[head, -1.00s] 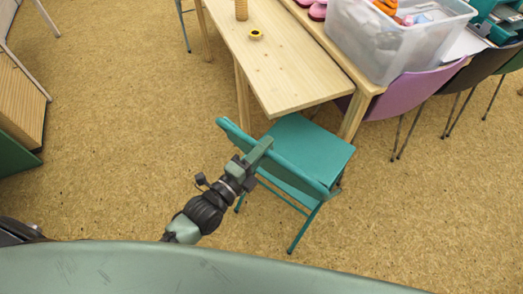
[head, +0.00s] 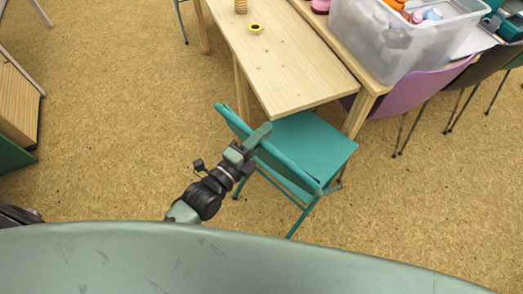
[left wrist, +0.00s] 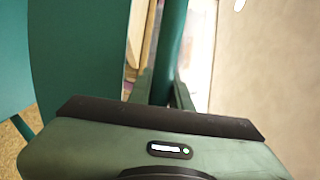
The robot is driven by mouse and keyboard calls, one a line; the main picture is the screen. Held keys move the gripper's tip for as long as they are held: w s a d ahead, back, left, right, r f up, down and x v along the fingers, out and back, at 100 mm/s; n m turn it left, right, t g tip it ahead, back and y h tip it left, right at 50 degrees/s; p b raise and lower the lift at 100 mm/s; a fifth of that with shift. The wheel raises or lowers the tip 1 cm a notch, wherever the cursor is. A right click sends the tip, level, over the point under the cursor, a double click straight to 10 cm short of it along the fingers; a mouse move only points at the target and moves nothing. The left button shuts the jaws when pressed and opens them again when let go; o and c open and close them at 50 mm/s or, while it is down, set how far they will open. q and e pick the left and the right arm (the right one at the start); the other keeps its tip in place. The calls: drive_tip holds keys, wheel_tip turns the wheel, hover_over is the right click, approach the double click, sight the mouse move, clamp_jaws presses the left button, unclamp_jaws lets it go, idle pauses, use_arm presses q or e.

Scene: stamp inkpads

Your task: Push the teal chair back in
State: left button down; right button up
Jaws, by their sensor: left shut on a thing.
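The teal chair (head: 310,143) stands at the near end of the wooden table (head: 280,62), its seat partly at the table's end edge and its backrest toward me. My left gripper (head: 262,134) is shut on the top of the chair's backrest, near its middle. In the left wrist view the teal backrest (left wrist: 172,50) runs up between the fingers, and a wide teal surface of the chair (left wrist: 75,55) fills the left. My right gripper is in neither view.
A clear plastic bin (head: 395,45) sits on the table to the right. A purple chair (head: 415,88) stands right of the teal one. The cork-coloured floor (head: 130,130) at left is open.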

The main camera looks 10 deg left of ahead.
use_arm(q)
drive_tip(key=shift+s+d+f, duration=0.2)
drive_tip(key=shift+d+f, duration=0.05)
drive_tip(key=shift+f, duration=0.05)
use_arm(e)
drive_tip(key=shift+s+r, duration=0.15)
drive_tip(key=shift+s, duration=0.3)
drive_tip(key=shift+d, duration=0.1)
use_arm(q)
drive_tip(key=c, duration=1.3)
unclamp_jaws()
drive_tip(key=shift+w+d, duration=0.1)
drive_tip(key=shift+o, duration=0.7)
drive_tip(key=shift+w+d, duration=0.15)
drive_tip(key=shift+w, duration=0.05)
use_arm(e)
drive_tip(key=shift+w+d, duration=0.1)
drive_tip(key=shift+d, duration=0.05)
use_arm(q)
drive_tip(key=shift+s+a+r, duration=0.1)
drive_tip(key=shift+a+r, duration=0.05)
drive_tip(key=shift+a, duration=0.1)
